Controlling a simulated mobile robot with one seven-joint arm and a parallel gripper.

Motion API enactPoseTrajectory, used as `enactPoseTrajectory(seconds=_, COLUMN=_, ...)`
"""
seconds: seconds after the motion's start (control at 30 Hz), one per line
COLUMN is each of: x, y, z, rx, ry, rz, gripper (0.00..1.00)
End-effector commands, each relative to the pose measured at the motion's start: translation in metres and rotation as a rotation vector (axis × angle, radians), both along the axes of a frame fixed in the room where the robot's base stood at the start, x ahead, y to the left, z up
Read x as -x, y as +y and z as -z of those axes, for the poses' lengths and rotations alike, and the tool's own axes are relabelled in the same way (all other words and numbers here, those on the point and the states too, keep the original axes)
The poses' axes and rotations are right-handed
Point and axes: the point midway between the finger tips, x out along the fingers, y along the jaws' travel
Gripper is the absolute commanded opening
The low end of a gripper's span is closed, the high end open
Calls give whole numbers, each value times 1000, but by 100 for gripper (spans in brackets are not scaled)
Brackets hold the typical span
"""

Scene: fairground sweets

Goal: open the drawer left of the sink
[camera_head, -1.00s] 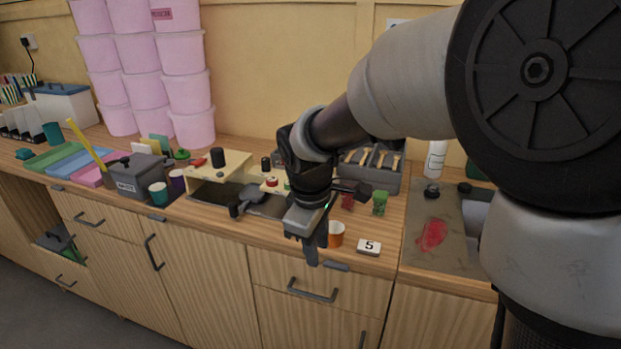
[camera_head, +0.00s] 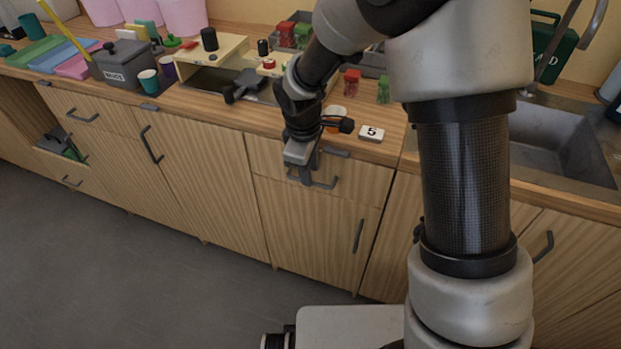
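The drawer (camera_head: 350,184) left of the sink has a wooden front under the counter edge and looks closed, flush with the fronts around it. Its dark bar handle (camera_head: 326,185) runs across the front. My gripper (camera_head: 302,172) points down at the left part of this handle and hides that end. Its fingers overlap the handle in the picture; I cannot tell whether they touch or grip it. The sink (camera_head: 560,150) is a grey basin at the right, partly behind my arm.
A cupboard door with a vertical handle (camera_head: 358,236) lies below the drawer. The floor (camera_head: 150,270) in front is clear.

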Motion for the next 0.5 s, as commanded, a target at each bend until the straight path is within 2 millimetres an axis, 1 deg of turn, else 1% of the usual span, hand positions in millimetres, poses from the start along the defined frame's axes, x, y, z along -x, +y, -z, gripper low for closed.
enactPoseTrajectory(seconds=0.03, x=-1, y=0, z=10, rx=1, ry=1, rz=-1, gripper=28)
enactPoseTrajectory(seconds=0.2, x=-5, y=-2, z=27, rx=0, ry=0, rz=1, gripper=28)
enactPoseTrajectory(seconds=0.3, x=-6, y=-2, z=30, rx=-1, ry=-1, rz=2, gripper=28)
enactPoseTrajectory(seconds=0.5, x=-6, y=-2, z=31, rx=-1, ry=-1, rz=2, gripper=28)
